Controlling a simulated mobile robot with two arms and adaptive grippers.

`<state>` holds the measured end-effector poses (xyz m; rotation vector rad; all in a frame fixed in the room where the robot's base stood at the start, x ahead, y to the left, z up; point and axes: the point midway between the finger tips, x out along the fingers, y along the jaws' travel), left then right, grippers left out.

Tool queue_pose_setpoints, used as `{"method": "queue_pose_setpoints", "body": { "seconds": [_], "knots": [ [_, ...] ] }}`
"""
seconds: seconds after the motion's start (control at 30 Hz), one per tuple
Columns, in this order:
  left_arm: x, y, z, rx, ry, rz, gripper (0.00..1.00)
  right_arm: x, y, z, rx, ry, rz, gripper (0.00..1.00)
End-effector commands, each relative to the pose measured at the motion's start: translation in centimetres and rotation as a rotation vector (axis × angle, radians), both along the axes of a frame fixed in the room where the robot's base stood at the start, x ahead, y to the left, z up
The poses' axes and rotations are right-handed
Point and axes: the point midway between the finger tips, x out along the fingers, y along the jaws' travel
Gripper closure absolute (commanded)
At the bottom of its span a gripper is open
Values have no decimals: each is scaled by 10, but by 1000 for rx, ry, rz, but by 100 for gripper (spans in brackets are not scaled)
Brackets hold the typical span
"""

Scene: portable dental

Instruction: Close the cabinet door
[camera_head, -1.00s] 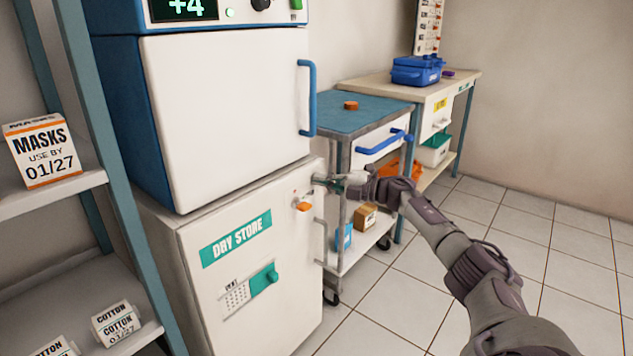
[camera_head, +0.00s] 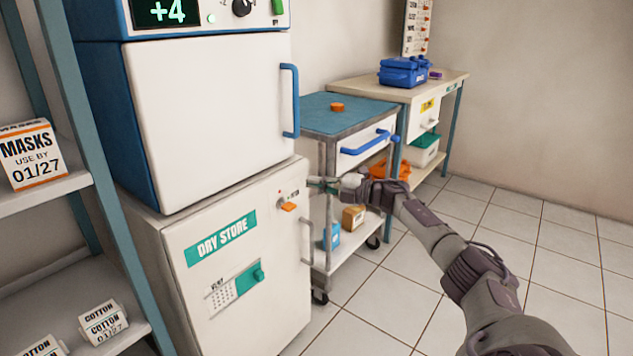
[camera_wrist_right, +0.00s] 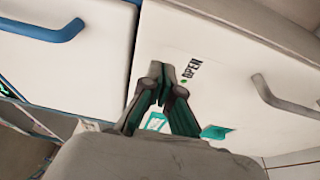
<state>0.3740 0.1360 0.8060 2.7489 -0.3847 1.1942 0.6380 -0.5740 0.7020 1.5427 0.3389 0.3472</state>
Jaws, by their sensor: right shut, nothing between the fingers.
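The white lower cabinet marked DRY STORE (camera_head: 220,238) stands below a blue and white refrigerator unit. Its door (camera_head: 258,320) has a grey bar handle (camera_head: 306,242) at its right edge, an orange latch (camera_head: 288,207) and a teal vent slider. The door looks flush or nearly so; I cannot tell whether a gap remains. My right gripper (camera_head: 322,184) is shut and empty, beside the door's upper right edge. In the right wrist view its fingertips (camera_wrist_right: 160,70) are in front of the white door by an OPEN label (camera_wrist_right: 190,72); contact is unclear. My left gripper is not in view.
The refrigerator door (camera_head: 215,115) above has a blue handle (camera_head: 290,100). A trolley (camera_head: 345,112) stands close right of the cabinet, behind my gripper. A shelf rack (camera_head: 75,140) stands at the left. Tiled floor at the right is free.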

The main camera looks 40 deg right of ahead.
Motion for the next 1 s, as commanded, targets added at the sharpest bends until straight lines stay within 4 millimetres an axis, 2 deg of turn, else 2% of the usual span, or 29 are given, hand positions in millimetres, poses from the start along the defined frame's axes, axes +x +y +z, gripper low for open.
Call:
{"method": "queue_pose_setpoints", "body": {
  "seconds": [0.3,0.5,0.7,1.0],
  "knots": [
    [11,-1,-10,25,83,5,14,-33,-44,-2,-2,5,-1,100],
    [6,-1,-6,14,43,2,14,-52,-69,-3,-2,5,0,100],
    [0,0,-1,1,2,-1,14,-60,-79,-3,-4,6,4,100],
    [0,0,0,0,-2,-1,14,-61,-80,-3,-4,7,4,100]
  ]
}}
